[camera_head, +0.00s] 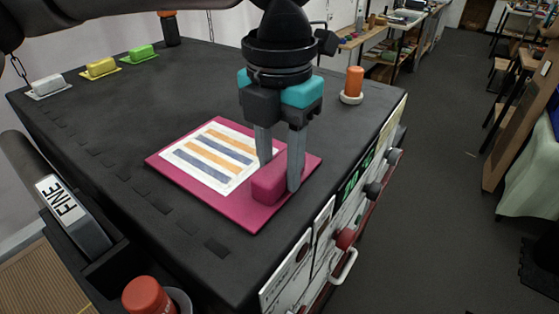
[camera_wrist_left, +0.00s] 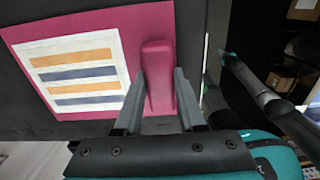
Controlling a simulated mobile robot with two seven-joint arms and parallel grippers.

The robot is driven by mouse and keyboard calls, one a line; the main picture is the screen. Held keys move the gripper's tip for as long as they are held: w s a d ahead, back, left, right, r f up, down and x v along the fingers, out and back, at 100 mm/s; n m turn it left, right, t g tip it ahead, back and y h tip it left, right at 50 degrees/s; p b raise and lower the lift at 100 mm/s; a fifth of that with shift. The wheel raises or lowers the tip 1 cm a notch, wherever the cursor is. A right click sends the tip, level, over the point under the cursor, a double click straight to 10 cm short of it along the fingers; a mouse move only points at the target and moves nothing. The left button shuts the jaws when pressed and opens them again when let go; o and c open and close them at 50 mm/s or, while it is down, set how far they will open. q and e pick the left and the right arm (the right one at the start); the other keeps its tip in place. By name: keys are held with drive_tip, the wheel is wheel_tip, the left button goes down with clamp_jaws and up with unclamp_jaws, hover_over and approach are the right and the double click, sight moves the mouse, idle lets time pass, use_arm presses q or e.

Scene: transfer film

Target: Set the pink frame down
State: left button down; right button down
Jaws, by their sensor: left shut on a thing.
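The pink frame (camera_head: 257,218) is a flat magenta board with a raised pink handle block (camera_head: 269,185) at its right end. A white sheet (camera_head: 205,145) with orange and blue stripes lies on it. The board appears to lie flat on or just above the dark bench top; I cannot tell whether it touches. My left gripper (camera_head: 279,172) points down with its fingers shut on the handle block. In the left wrist view the handle (camera_wrist_left: 158,75) sits between the two fingers (camera_wrist_left: 158,102). My right gripper is not in view.
White, yellow and green blocks (camera_head: 139,54) on small trays line the back left of the bench top (camera_head: 130,110). An orange cylinder (camera_head: 354,81) stands at the back right.

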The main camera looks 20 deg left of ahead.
use_arm(q)
drive_tip(key=shift+f, duration=0.2)
drive_tip(key=c, duration=0.5)
unclamp_jaws()
drive_tip(key=shift+r, duration=0.1)
drive_tip(key=shift+r, duration=0.1)
wheel_tip(320, 180, up, 12)
